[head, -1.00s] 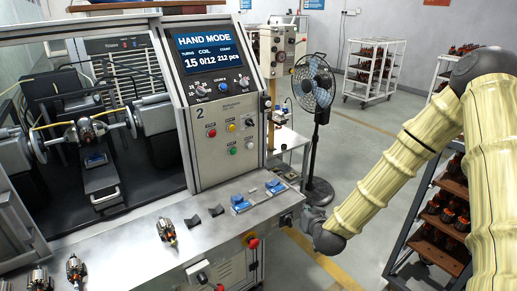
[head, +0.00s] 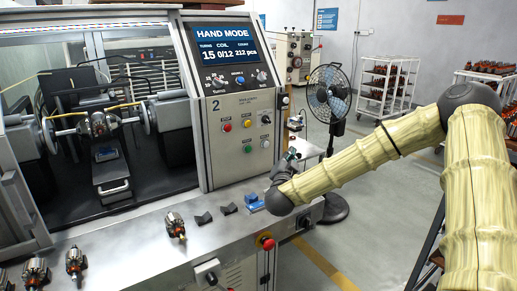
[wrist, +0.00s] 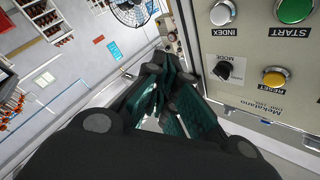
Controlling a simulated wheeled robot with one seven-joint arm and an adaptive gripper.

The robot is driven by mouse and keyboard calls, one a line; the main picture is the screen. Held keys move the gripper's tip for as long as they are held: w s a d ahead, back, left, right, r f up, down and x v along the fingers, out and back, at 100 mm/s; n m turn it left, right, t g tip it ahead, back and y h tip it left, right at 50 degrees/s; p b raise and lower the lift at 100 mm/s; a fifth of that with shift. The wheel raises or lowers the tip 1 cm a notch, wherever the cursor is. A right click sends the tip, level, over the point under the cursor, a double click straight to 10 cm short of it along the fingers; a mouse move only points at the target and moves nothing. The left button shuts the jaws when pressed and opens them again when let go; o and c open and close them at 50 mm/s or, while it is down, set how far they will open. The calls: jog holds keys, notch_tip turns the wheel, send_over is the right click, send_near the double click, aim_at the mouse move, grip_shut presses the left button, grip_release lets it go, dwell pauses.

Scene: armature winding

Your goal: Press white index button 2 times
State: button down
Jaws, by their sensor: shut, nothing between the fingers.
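The white index button (head: 265,144) is on the sloped grey control panel, at the right end of its lower row of controls. In the wrist view it shows at the top (wrist: 222,12), above its INDEX label. My gripper (head: 291,155) is just right of the panel's lower right edge in the head view, apart from the button. In the wrist view the gripper's dark teal fingers (wrist: 160,98) are together and hold nothing. They lie left of the panel and below the index button.
Close by are the green start button (wrist: 293,10), yellow reset button (wrist: 274,78) and black mode knob (wrist: 223,70). A red button (head: 227,127) is farther left. A fan (head: 329,95) stands behind my arm.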

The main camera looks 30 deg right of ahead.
aim_at(266, 144)
jog(key=shift+a, duration=0.1)
jog(key=w+b, duration=0.2)
jog(key=w, duration=0.6)
jog(key=shift+w+a, duration=0.3)
jog(key=shift+w, duration=0.1)
jog(key=shift+w+a+b, duration=0.1)
jog(key=shift+w+b, duration=0.2)
jog(key=shift+w, duration=0.45)
dwell(2.8)
jog(key=shift+s, duration=0.75)
jog(key=shift+w, duration=0.15)
jog(key=shift+w, duration=0.25)
